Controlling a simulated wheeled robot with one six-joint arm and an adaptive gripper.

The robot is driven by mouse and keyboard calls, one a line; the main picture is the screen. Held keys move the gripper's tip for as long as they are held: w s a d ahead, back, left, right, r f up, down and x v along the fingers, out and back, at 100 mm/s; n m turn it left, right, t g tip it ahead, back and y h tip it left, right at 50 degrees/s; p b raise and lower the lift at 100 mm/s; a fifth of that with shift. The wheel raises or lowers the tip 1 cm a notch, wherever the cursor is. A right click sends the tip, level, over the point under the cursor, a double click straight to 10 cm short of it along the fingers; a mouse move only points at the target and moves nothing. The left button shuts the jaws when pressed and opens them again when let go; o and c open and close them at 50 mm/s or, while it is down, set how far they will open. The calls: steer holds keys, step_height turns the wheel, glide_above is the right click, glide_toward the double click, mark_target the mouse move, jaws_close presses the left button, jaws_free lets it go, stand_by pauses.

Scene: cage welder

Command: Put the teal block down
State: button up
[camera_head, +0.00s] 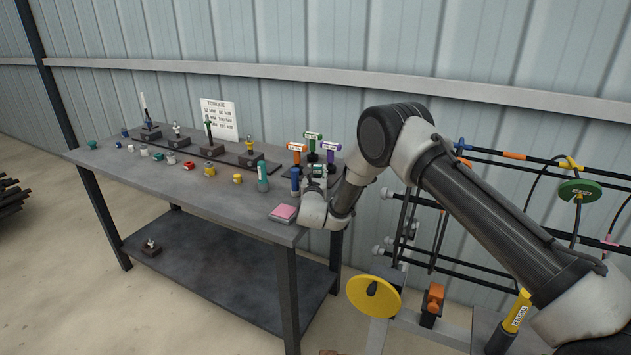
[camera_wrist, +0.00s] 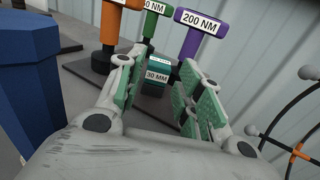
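The teal block (camera_wrist: 157,72), with a "30 MM" label, stands between and just beyond my fingertips in the wrist view. In the head view the teal block (camera_head: 318,170) is at the right end of the table, close to my gripper (camera_head: 314,183). My gripper (camera_wrist: 155,88) is open, with a green-padded finger on each side and a gap showing between the fingers and the block. The block's base seems to rest on the table, but its lower part is partly hidden.
Orange (camera_head: 297,148), green (camera_head: 313,137) and purple (camera_head: 331,147) torque tools stand right behind the block. A blue tool (camera_head: 295,181) stands close on the left. A pink pad (camera_head: 284,213) lies at the table's front corner. The table's (camera_head: 200,190) front is mostly clear.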

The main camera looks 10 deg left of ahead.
steer(key=s, duration=0.5)
steer(key=shift+s+d, duration=0.15)
steer(key=shift+s, duration=0.2)
